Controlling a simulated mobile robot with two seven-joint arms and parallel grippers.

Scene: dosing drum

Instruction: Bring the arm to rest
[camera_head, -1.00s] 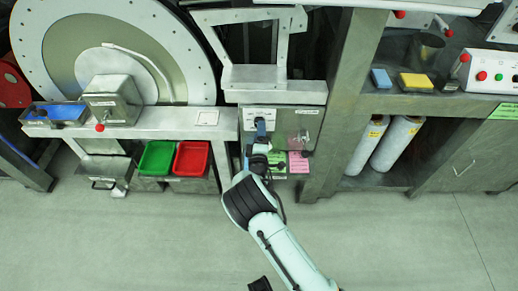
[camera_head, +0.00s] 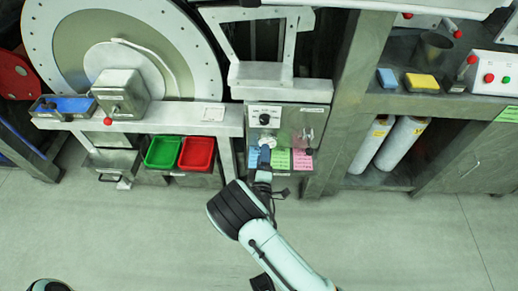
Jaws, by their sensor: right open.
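My right arm comes in from the bottom right. Its right gripper (camera_head: 266,152) is small in view, in front of the lower part of the grey control panel (camera_head: 287,117). It is open, and I see nothing held in it. The panel's black knob (camera_head: 265,119) shows uncovered just above the gripper, apart from it in the picture. Whether the gripper touches the panel's lower edge cannot be told. My left gripper is not in view.
A green tray (camera_head: 162,153) and a red tray (camera_head: 197,154) sit left. The big drum (camera_head: 62,45) stands upper left. White cylinders (camera_head: 402,144) lean right. The floor (camera_head: 400,240) is clear.

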